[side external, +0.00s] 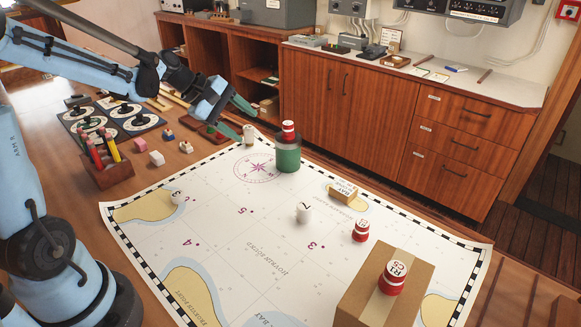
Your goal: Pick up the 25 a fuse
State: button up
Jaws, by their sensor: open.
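My gripper (248,126) has teal fingers that stand apart, with nothing visibly held. Its tips are close to a small pale cylinder (249,135) at the chart's far edge; I cannot tell whether they touch it. No marking that reads 25 A is legible, so I cannot tell which thing is the fuse. Other small cylinders are a white one (304,213) marked like a 2 or Z, a white one (178,197) at the left, a red and white one (361,231), one (289,131) on a green cylinder (288,156), and one (393,278) on a cardboard box.
The chart (235,240) covers much of the table. The cardboard box (373,305) stands at the front right. A small tan box (343,191) lies right of centre. A pencil holder (106,168), small blocks and black round pieces are at the left. Wooden cabinets (345,110) stand behind.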

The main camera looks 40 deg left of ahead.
jog(key=w+a+f+n+t+h, duration=0.1)
jog(key=w+a+f+n+t, duration=0.15)
jog(key=a+n, duration=0.45)
jog(key=n+t+h, duration=0.1)
jog(key=n+t, duration=0.1)
jog(key=n, duration=0.3)
send_near(248, 127)
jog(key=x, duration=1)
jog(key=shift+f, duration=0.45)
jog(key=shift+c, duration=0.2)
jog(key=c, duration=1)
